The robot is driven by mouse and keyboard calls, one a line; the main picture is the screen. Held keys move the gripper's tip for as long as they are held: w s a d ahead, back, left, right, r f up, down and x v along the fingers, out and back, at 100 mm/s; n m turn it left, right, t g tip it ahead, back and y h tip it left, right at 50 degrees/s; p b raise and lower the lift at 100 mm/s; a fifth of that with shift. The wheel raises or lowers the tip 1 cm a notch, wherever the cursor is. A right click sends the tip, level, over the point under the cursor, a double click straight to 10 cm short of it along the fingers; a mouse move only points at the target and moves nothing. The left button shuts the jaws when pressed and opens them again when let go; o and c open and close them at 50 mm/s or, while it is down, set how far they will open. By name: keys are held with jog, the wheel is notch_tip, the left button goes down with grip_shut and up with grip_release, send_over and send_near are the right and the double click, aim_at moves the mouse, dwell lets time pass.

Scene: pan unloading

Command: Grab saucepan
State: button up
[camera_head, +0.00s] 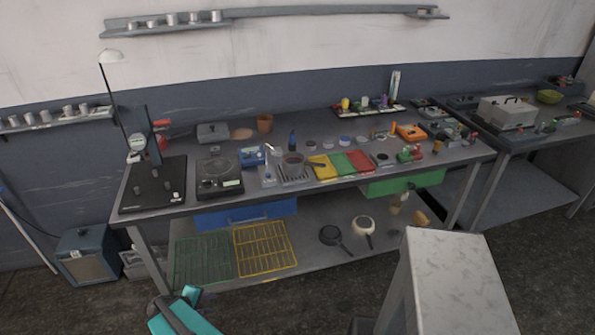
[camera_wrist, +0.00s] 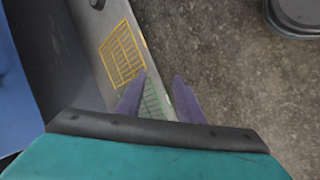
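Two pans sit on the lower shelf of the workbench in the head view: a dark pan (camera_head: 331,236) and a cream pan (camera_head: 364,225) to its right, both with handles toward the front. Another small dark pan (camera_head: 293,160) is on the bench top by a striped rack. I cannot tell which one is the saucepan. My gripper (camera_wrist: 160,77) has its two purple fingers apart with nothing between them. In the head view its teal body is at the bottom, left of and nearer than the shelf pans.
A green wire rack (camera_head: 203,259) and a yellow wire rack (camera_head: 264,248) lie left of the pans. A blue bin (camera_head: 245,213) and a green bin (camera_head: 405,183) hang under the bench top. A pale block-like surface (camera_head: 452,265) stands at front right.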

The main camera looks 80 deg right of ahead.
jog(key=s+d+r+h+p, duration=0.2)
jog(key=s+d+r, duration=0.3)
jog(key=d+r, duration=0.3)
jog(key=s+d+r+h+p, duration=0.1)
jog(key=s+d+r+h, duration=0.1)
jog(key=s+d+r, duration=0.4)
jog(key=s+d+r+h+p, duration=0.2)
jog(key=s+d+r, duration=0.3)
jog(key=d+r, duration=0.7)
jog(key=shift+s+d+r+g+h+p, duration=0.1)
jog(key=shift+d+g+h+p, duration=0.15)
jog(key=shift+d, duration=0.7)
jog(key=shift+s+d+r+g+h+p, duration=0.1)
jog(key=shift+d+h, duration=0.25)
jog(key=shift+d, duration=0.6)
jog(key=s+d+r+n+h+p, duration=0.1)
jog(key=s+d+r, duration=0.3)
jog(key=s, duration=0.5)
notch_tip(320, 180, up, 3)
jog(key=shift+s+d+f, duration=0.1)
jog(key=shift+s+d, duration=0.05)
jog(key=shift+d, duration=0.25)
jog(key=shift+d+f+b, duration=0.15)
jog(key=shift+f+b, duration=0.05)
jog(key=shift+b, duration=0.15)
